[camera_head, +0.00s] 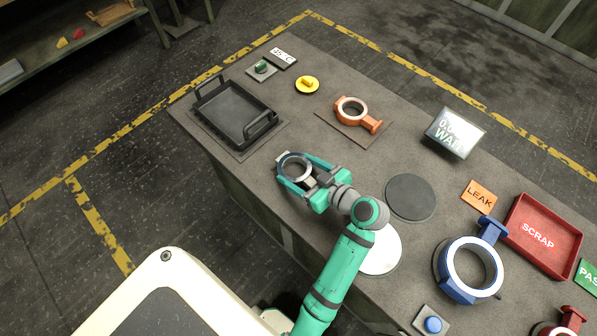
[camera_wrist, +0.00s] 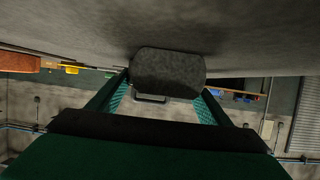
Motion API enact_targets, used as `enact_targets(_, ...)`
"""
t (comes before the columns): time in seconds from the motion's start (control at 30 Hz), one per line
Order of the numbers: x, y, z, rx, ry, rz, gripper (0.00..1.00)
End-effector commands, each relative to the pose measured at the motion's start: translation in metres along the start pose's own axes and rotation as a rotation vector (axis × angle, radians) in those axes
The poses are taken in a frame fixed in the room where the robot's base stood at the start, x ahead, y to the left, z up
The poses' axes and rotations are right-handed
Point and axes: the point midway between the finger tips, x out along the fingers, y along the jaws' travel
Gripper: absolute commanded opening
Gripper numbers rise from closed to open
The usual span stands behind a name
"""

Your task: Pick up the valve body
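A grey valve body (camera_head: 293,167) with a pale ring rim stands on the table in the head view, near its front edge. The wrist view shows its dark rounded side (camera_wrist: 167,72). My gripper (camera_head: 296,169) has its teal fingers spread widely, one on each side of the ring. In the wrist view my fingers reach both edges of the body and no clear gap shows. Whether they press on it, I cannot tell. The body seems to rest on the table or just above it.
A black tray (camera_head: 238,113) lies left of my gripper, and an orange casting (camera_head: 351,109) on a mat lies behind it. A dark disc (camera_head: 411,197), a blue casting (camera_head: 471,269) and a red scrap tray (camera_head: 543,236) are to the right. A tilted display (camera_head: 454,133) stands at the back.

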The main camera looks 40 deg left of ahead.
Motion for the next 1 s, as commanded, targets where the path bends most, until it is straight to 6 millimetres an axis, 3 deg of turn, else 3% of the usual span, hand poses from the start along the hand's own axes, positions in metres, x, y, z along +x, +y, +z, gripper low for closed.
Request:
enact_targets(0.03,0.000,0.000,0.000,-0.001,0.000,0.000,0.29)
enact_targets(0.1,0.000,0.000,0.000,-0.001,0.000,0.000,0.13)
enact_targets(0.13,0.000,0.001,-0.003,-0.004,0.005,0.002,0.10)
enact_targets(0.47,-0.003,0.001,-0.008,-0.006,0.006,0.003,0.10)
enact_targets(1.0,-0.031,0.000,-0.080,-0.009,0.006,0.001,0.10)
